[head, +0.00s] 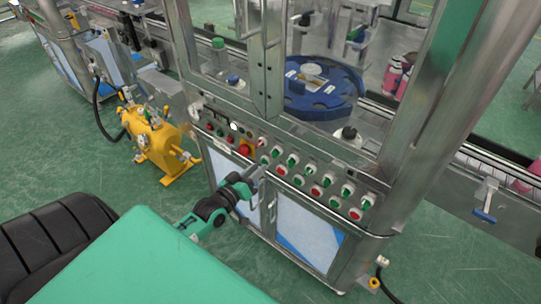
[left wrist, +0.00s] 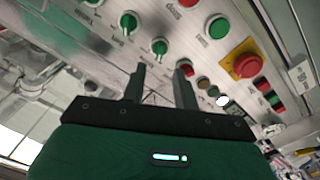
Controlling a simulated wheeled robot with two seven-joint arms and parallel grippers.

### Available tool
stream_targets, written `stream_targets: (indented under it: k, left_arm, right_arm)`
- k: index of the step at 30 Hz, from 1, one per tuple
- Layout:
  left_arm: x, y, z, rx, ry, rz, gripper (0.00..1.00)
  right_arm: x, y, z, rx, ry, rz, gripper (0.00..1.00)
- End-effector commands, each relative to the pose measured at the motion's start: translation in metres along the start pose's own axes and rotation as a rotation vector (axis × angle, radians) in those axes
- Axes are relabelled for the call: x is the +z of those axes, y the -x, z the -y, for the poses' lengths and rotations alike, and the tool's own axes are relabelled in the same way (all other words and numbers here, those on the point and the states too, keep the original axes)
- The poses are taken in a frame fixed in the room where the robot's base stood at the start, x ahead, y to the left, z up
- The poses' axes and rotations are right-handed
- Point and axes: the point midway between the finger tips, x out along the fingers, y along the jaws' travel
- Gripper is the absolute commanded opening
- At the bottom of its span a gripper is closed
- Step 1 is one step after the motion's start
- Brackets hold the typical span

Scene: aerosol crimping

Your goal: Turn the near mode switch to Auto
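The control panel carries rows of green rotary switches and red and green buttons. In the left wrist view one green rotary switch (left wrist: 159,47) sits just beyond my fingertips, with another green rotary switch (left wrist: 128,22) up and left of it. I cannot read which one is the mode switch. My left gripper (head: 258,174) is in front of the panel's lower edge in the head view. In the left wrist view the left gripper (left wrist: 158,72) is open, its two fingers apart with nothing seen between them. My right gripper is in neither view.
A red emergency stop on a yellow plate (left wrist: 240,64) sits on the panel to the right of my fingers. The panel is on a metal-framed machine with a blue turntable (head: 318,95). A yellow device (head: 153,142) stands on the green floor at left.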

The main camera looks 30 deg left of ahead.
Motion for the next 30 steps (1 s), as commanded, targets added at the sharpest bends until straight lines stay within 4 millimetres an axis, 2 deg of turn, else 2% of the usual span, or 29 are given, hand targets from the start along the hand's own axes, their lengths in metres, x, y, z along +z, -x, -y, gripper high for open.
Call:
stream_targets:
  k: [9,15,28,30]
  left_arm:
    - [-0.001,-0.048,-0.001,0.0,0.001,0.001,0.3]
    - [0.0,-0.067,0.0,-0.001,0.001,0.001,0.3]
    - [0.001,-0.073,0.0,-0.001,0.001,0.002,0.3]
    - [0.001,-0.073,0.0,-0.001,0.001,0.002,0.16]
  right_arm:
    - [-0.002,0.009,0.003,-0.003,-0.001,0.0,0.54]
    - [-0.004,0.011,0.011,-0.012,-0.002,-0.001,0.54]
    - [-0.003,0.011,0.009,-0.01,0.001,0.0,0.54]
    - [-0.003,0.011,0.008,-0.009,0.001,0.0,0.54]
